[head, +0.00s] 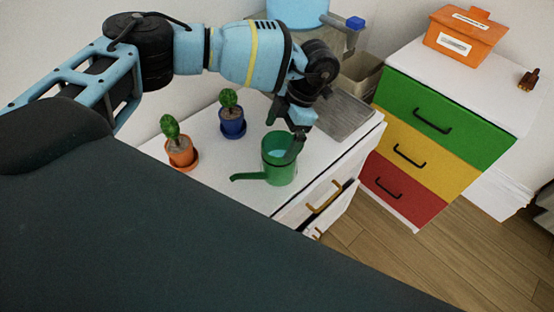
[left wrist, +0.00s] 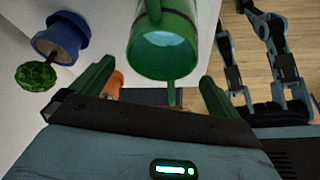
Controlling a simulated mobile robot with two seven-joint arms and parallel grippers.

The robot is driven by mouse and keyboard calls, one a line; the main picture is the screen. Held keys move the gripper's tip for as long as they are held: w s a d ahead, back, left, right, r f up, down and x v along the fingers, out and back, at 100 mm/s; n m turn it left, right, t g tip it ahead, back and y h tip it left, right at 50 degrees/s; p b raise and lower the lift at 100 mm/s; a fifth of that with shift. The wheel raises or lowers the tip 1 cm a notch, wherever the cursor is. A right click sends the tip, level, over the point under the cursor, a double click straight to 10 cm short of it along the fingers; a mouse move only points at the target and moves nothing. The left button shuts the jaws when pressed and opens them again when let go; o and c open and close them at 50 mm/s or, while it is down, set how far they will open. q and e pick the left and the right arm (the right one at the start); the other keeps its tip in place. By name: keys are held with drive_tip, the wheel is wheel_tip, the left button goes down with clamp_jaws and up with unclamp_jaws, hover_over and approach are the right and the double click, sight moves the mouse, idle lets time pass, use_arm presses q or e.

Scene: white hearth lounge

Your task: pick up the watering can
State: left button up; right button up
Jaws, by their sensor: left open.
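The green watering can (head: 281,172) stands upright on the white cabinet top near its front edge, its spout toward the left in the head view. Its open mouth with a pale blue inside shows in the left wrist view (left wrist: 165,62). My left gripper (head: 291,133) is above and at the can's rim, pointing down; one finger overlaps the rim in the head view. In the left wrist view the gripper's two green fingers (left wrist: 155,88) are spread apart, with the can ahead between them. I cannot tell whether a finger touches it.
A blue-potted cactus (head: 232,127) and an orange-potted cactus (head: 181,158) stand left of the can. A grey board (head: 345,112) lies behind it. A green, yellow and red drawer unit (head: 425,115) with an orange box (head: 462,38) stands to the right.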

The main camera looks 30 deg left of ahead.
sight(274, 150)
use_arm(q)
drive_tip(key=shift+x, duration=3.1)
use_arm(e)
drive_tip(key=shift+w+d+r, duration=0.2)
drive_tip(key=shift+w+r, duration=0.25)
drive_tip(key=shift+w, duration=0.2)
use_arm(q)
drive_tip(key=shift+w+d, duration=0.15)
drive_tip(key=c, duration=1.3)
use_arm(e)
drive_tip(key=shift+a, duration=0.15)
use_arm(q)
drive_tip(key=shift+r, duration=0.1)
